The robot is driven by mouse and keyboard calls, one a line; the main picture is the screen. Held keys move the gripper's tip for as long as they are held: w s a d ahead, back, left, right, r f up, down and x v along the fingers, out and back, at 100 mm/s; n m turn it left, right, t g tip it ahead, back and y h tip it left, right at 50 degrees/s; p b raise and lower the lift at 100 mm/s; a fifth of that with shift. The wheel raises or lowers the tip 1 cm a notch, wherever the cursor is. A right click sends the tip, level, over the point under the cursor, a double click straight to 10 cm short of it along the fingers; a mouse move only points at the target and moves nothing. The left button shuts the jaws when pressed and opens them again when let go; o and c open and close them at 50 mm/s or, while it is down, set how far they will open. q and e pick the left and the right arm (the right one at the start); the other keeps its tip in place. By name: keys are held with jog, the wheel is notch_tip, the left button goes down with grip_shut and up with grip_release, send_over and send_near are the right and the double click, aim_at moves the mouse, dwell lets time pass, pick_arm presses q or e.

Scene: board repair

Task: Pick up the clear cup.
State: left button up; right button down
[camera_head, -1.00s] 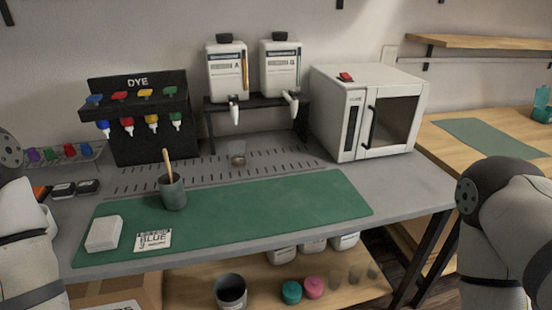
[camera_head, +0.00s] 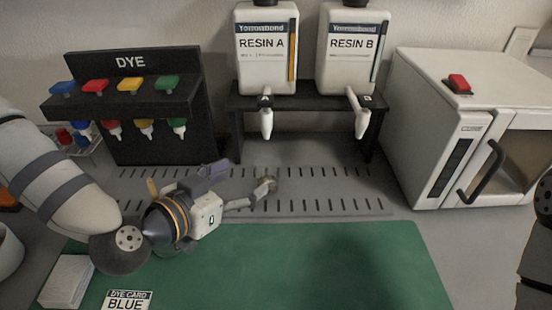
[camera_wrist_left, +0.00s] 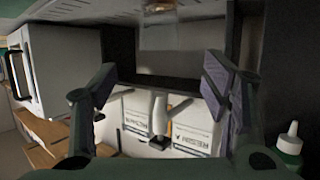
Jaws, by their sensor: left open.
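The clear cup (camera_wrist_left: 158,35) stands on the slotted grey bench top below the Resin A nozzle. It is faint and see-through, showing at the top middle of the upside-down left wrist view. In the head view it (camera_head: 270,181) is hard to make out at the far fingertip. My left gripper (camera_head: 246,178) reaches in from the left, low over the bench. Its fingers are spread and empty, and in the left wrist view (camera_wrist_left: 158,80) the cup lies ahead between them. My right gripper is out of view; only part of that arm shows at the right edge.
Resin A (camera_head: 266,58) and Resin B (camera_head: 351,60) dispensers stand on a black stand (camera_head: 300,104) with nozzles hanging forward. A dye rack (camera_head: 130,75) is at the left, a white oven (camera_head: 440,130) at the right. A green mat (camera_head: 330,265) lies in front, with a blue dye card (camera_head: 127,300).

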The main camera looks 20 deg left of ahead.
aim_at(260, 176)
pick_arm(q)
jog(key=w+f+b, duration=0.1)
jog(key=w+d+f, duration=0.1)
jog(key=f, duration=0.1)
jog(key=shift+b, duration=0.4)
jog(key=b+x, duration=0.1)
jog(key=x, duration=0.6)
jog(key=shift+w+r, duration=0.1)
jog(key=shift+w, duration=0.25)
jog(key=shift+r, duration=0.15)
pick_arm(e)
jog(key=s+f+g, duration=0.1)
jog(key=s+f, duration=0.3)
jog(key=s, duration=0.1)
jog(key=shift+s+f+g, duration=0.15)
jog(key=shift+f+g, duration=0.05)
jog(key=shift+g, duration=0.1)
pick_arm(q)
jog(key=c, duration=1.3)
